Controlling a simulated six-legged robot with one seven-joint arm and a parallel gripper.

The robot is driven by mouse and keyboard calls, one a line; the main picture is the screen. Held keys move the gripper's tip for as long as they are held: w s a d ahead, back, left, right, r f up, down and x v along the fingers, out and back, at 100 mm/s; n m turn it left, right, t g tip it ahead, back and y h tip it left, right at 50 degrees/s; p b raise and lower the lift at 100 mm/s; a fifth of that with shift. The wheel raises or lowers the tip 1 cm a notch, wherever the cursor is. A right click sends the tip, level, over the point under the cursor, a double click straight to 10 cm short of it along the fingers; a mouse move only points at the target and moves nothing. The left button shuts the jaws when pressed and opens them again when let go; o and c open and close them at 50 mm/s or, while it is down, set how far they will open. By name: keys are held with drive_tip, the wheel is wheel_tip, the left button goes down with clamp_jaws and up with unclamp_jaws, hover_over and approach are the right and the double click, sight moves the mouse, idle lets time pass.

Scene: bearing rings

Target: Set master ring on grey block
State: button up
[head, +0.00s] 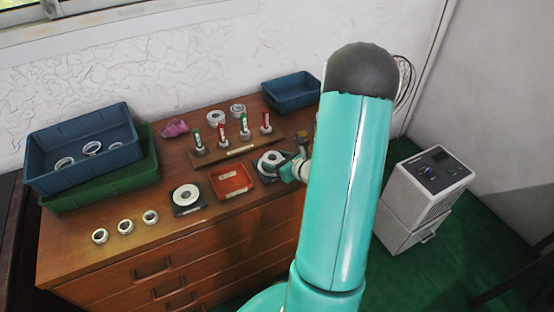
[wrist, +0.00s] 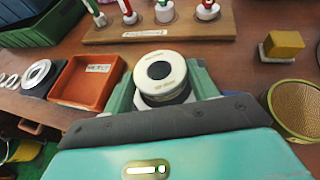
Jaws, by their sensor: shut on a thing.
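My gripper (wrist: 163,93) is shut on the master ring (wrist: 178,62), a thick white ring with a dark centre and small print, seen from above between the green fingers. In the head view the ring (head: 262,158) shows at the left of my gripper (head: 286,163). A dark grey block (head: 262,177) shows just under the ring there. I cannot tell whether the ring touches it. Another dark square block (head: 178,210) to the left carries a flat white ring (head: 186,190); both show at the left edge of the wrist view.
An orange-red tray (head: 232,192) lies left of the gripper. A wooden rack (head: 238,152) with several red and green plugs stands behind. A yellow block (wrist: 286,43) and a round mesh dish (wrist: 297,110) are at right. Blue and green crates and three small rings occupy the left.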

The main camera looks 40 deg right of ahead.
drive_tip(key=shift+f, duration=0.8)
drive_tip(key=o, duration=1.3)
drive_tip(key=shift+o, duration=0.3)
drive_tip(key=v, duration=1.3)
drive_tip(key=shift+s, duration=0.35)
drive_tip(key=shift+r, duration=0.1)
